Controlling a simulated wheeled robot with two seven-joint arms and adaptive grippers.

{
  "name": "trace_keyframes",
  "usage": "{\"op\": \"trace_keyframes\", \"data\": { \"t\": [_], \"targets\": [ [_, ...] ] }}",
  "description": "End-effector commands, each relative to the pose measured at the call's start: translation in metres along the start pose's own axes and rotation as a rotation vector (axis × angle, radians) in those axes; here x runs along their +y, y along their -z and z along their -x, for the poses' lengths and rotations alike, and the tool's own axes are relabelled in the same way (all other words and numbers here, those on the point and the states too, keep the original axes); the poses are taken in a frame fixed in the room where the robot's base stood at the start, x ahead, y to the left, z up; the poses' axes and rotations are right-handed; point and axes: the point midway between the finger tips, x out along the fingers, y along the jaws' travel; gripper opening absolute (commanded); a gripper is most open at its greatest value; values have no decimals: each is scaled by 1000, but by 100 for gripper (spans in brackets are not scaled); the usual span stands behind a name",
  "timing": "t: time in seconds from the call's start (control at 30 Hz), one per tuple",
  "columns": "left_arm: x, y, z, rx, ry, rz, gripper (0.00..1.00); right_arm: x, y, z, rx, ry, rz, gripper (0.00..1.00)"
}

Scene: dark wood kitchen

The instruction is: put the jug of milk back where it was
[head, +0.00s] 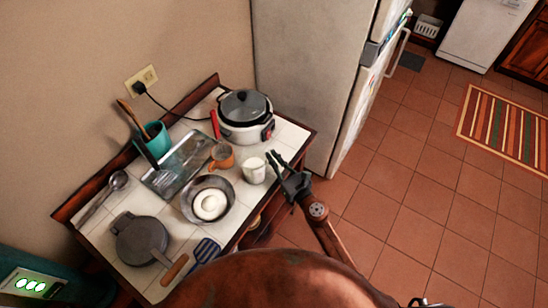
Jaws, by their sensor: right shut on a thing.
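The jug of milk (252,171) is a small white vessel, upright at the right edge of the white-tiled counter (185,210) in the head view. My right gripper (275,165) is at its right side, shut on the jug. The exact grip on it is too small to make out. I cannot tell whether the jug's base touches the tiles. My left gripper is not in view.
A glass tray (180,163) and a round press (141,239) are further left. The fridge (312,75) stands behind; open floor lies right.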

Motion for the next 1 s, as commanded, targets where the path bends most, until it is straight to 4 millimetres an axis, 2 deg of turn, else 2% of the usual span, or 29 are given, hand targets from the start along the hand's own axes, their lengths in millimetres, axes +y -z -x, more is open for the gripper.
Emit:
{"op": "trace_keyframes", "data": {
  "t": [0.03,0.07,0.3,0.67,0.77,1.0],
  "targets": [
    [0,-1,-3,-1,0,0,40,0,2,0,-3,0,-2,0],
    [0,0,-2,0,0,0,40,0,2,0,0,0,0,9],
    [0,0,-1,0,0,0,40,0,2,0,1,0,0,25],
    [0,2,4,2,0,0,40,0,-4,0,0,1,0,25],
    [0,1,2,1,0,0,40,-1,0,14,3,1,1,25],
    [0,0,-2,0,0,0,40,0,1,66,4,0,1,25]
  ]
}}
